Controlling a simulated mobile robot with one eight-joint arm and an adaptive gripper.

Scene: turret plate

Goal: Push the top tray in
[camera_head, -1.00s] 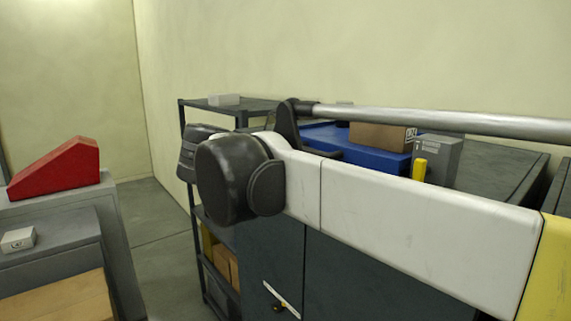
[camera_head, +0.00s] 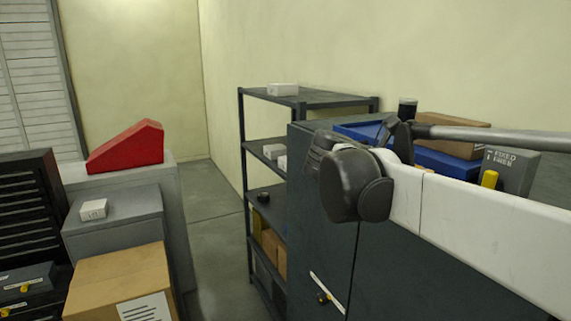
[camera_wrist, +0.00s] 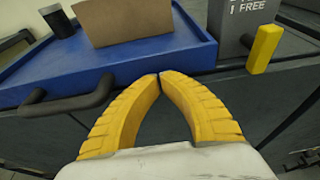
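The blue tray (camera_wrist: 130,58) lies across the top of the dark cabinet in the wrist view, with a dark bar handle (camera_wrist: 68,102) along its near edge. A cardboard box (camera_wrist: 125,20) and a dark cylinder (camera_wrist: 57,20) rest on it. My gripper (camera_wrist: 159,76) has its two yellow fingertips together at the tray's near edge, right of the handle, with nothing between them. I cannot tell whether the tips touch the tray. In the head view the blue tray (camera_head: 450,166) shows partly behind my arm; my gripper is hidden there.
A grey box (camera_wrist: 243,22) with a yellow block (camera_wrist: 264,49) stands right of the tray. In the head view a dark shelf rack (camera_head: 300,102) stands left of the cabinet (camera_head: 315,220). A red wedge (camera_head: 127,147) and a large cardboard box (camera_head: 118,278) are at left. Floor shows between.

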